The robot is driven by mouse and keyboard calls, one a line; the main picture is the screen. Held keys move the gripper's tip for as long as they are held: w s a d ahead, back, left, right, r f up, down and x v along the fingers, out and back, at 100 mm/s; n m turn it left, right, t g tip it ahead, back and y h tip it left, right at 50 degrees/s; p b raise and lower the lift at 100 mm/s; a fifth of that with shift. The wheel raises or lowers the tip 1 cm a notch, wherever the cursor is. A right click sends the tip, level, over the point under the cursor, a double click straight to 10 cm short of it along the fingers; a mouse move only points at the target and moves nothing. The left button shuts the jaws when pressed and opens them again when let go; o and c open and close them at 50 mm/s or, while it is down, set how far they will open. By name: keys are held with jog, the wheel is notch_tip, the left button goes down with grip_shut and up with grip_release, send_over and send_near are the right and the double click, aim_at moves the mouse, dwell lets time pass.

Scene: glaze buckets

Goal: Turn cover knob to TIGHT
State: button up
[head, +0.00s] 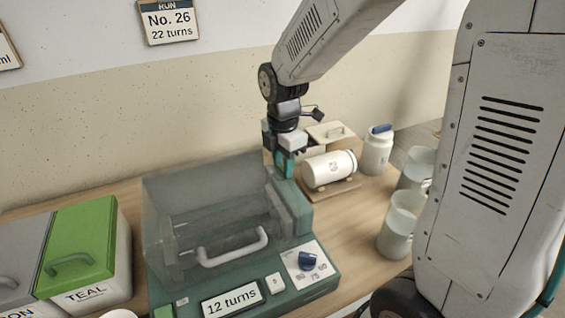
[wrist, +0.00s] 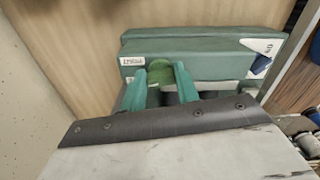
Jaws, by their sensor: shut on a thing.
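The machine (head: 300,205) is a dark green mill with a clear cover (head: 205,205) that is down over its drum, with a pale handle across it. My gripper (head: 284,163) points down at the machine's back right end. In the wrist view its two teal fingers (wrist: 160,84) are shut on a green knob (wrist: 160,73), which I take to be the cover knob. A small white label (wrist: 132,60) sits beside the knob; its words are too small to read, so I cannot tell the knob's setting. The head view hides the knob behind my fingers.
A blue dial (head: 308,260) and a "12 turns" display (head: 232,300) are on the machine's front. A white jar lies on a wooden stand (head: 332,192); a blue-lidded jar (head: 377,150) and clear beakers (head: 400,223) stand right. A green-lidded TEAL bin (head: 84,245) stands left.

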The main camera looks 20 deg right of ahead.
jog(key=m, duration=0.5)
jog(key=shift+s+m, duration=0.1)
jog(key=shift+m, duration=0.2)
jog(key=m, duration=0.5)
jog(key=shift+s, duration=0.1)
jog(key=shift+m, duration=0.4)
jog(key=o, duration=0.7)
jog(key=shift+a, duration=0.1)
